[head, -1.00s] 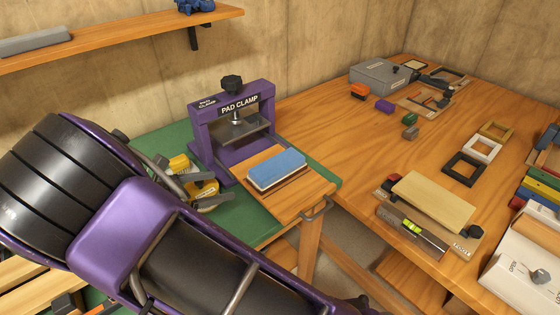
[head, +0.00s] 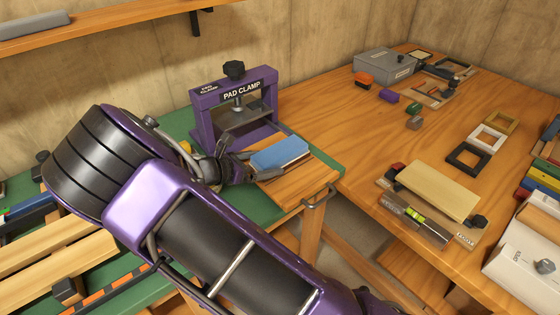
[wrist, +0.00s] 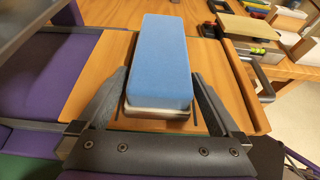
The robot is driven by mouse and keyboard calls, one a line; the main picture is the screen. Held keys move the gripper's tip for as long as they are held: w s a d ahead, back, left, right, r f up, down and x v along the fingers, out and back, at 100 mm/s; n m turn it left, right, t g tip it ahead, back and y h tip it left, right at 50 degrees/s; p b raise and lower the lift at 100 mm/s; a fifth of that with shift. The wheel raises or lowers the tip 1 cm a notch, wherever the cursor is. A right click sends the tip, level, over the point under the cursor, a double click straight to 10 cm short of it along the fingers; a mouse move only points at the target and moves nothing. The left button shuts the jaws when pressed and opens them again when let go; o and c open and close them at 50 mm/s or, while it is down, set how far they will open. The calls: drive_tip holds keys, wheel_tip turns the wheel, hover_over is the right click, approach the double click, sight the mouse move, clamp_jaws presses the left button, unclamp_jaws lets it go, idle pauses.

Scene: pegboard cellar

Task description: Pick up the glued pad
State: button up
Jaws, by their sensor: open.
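The glued pad is a blue block (head: 281,153) on a thin light and dark base. It lies flat on the wooden sliding board (head: 300,187) in front of the purple pad clamp (head: 236,112). In the wrist view the blue pad (wrist: 160,62) fills the middle. My gripper (wrist: 165,102) is open, with one dark finger on each side of the pad's near end. In the head view my gripper (head: 250,168) is at the pad's left end, partly hidden by my arm.
The clamp's purple frame stands close behind the pad. A metal handle (head: 319,196) is at the board's front edge. The wooden bench to the right holds a sanding block fixture (head: 432,193), small frames (head: 468,158) and a grey box (head: 385,66).

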drive_tip(key=shift+x, duration=0.85)
drive_tip(key=c, duration=1.1)
drive_tip(key=shift+c, duration=0.2)
